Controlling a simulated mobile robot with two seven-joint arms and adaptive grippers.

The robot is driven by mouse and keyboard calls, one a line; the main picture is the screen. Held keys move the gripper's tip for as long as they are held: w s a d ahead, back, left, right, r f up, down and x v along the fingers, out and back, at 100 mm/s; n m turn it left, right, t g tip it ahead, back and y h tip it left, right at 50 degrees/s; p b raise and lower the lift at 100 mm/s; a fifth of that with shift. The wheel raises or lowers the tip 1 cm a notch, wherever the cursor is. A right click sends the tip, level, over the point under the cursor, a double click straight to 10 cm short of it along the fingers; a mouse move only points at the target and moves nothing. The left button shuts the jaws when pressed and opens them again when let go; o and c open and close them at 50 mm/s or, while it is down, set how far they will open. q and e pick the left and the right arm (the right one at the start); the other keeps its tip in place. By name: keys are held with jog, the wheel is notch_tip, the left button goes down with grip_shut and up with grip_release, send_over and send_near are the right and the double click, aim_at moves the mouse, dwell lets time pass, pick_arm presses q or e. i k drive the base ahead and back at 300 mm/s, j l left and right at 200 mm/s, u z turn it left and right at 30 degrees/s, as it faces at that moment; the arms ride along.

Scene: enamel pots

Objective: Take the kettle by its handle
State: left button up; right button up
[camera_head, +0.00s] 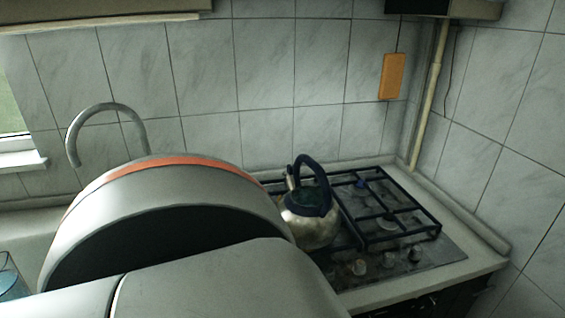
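A metal kettle (311,229) with a dark blue, arched handle (320,176) stands on the gas stove (450,249), on its left part. The kettle is upright, and its lower left side is hidden behind my large grey arm link. The handle stands up over the lid, with nothing on it. That arm link fills the lower left of the head view. Neither of my grippers shows in this view.
Black grates (405,212) cover the stove, and several knobs line its front. A curved grey faucet (105,106) rises behind my arm. Tiled walls close off the back and right. A yellowish pipe (429,95) runs down the corner. An orange panel (392,77) hangs on the wall.

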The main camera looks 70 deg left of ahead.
aim_at(312, 214)
jog(key=l+u, duration=0.15)
jog(key=u, duration=0.35)
jog(key=l+u, duration=0.1)
jog(key=u, duration=0.35)
jog(key=l+u, duration=0.15)
jog(key=u, duration=0.35)
